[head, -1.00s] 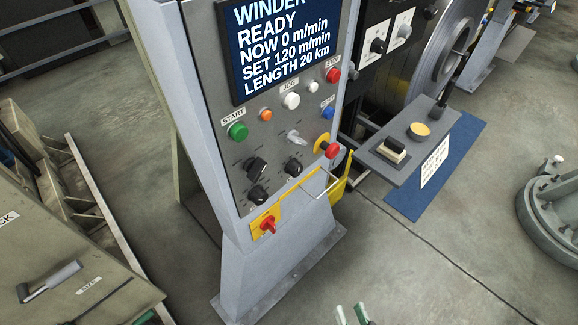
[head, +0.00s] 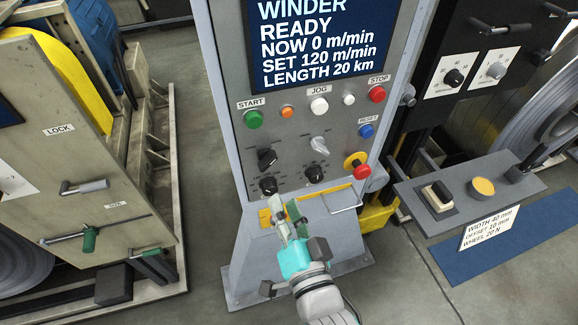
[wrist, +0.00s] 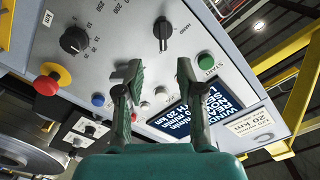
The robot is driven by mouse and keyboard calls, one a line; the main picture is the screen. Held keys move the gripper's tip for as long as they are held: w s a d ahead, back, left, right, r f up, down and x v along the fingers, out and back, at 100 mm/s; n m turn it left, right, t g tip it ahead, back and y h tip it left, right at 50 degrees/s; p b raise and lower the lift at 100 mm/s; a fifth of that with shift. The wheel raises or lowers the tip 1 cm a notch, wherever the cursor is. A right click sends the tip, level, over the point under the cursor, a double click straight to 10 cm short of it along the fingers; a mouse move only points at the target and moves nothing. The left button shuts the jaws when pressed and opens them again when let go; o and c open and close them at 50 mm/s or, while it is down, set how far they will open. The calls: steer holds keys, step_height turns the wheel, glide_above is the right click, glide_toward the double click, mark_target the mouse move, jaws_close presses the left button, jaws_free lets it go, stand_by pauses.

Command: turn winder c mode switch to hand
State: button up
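The winder control panel (head: 225,135) fills the middle of the head view. A black knob (head: 267,157) sits on its left, below the green START button. In the wrist view, turned about upside down, this knob (wrist: 162,30) has a label reading HAND beside it. Its exact pointer setting is too small to tell. My gripper (head: 286,206) is in front of the lower panel, below the knob in the head view, its fingers pointing up toward the panel. In the wrist view my gripper (wrist: 158,66) has its fingers apart with nothing between them.
Another black knob (head: 268,185) is just below, and a dial knob (head: 314,173) is to the right. A cabinet (head: 60,170) stands left.

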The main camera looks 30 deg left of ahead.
mark_target(269, 165)
steer(key=x, duration=1.1)
steer(key=shift+a+r, duration=0.1)
steer(key=shift+r, duration=0.1)
jaws_close()
